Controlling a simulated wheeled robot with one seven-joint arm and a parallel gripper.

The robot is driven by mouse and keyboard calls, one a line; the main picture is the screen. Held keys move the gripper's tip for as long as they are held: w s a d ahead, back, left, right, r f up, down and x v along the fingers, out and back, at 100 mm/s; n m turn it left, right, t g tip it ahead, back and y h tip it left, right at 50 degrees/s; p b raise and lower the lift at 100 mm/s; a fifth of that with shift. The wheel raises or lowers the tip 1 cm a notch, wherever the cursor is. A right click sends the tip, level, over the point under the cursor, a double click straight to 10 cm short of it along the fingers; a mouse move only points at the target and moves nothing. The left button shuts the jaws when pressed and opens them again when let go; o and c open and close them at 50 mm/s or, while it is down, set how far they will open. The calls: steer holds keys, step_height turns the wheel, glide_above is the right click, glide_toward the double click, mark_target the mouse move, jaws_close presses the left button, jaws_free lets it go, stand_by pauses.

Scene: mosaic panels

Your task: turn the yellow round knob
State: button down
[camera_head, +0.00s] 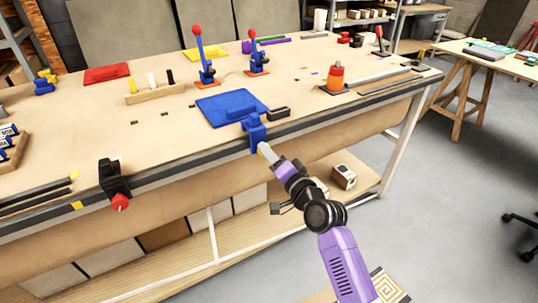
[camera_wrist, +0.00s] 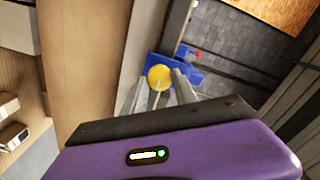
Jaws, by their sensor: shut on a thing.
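The yellow round knob (camera_wrist: 159,77) shows in the wrist view at the front of a blue clamp-like fixture (camera_wrist: 194,73). In the head view the blue fixture (camera_head: 256,131) sits on the front edge of the workbench, and the knob is mostly hidden by my gripper. My gripper (camera_head: 267,152) reaches the fixture from the front right. In the wrist view its two grey fingers (camera_wrist: 160,88) lie on either side of the knob, shut on it. The knob's turn angle cannot be told.
A black clamp with a red knob (camera_head: 120,203) sits on the front edge to the left.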

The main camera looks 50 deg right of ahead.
steer(key=shift+f, duration=0.1)
steer(key=c, duration=1)
jaws_free()
steer(key=shift+o, duration=0.2)
steer(key=shift+s, duration=0.1)
steer(key=v, duration=0.7)
steer(key=shift+s+b, duration=0.3)
steer(key=shift+a, duration=0.15)
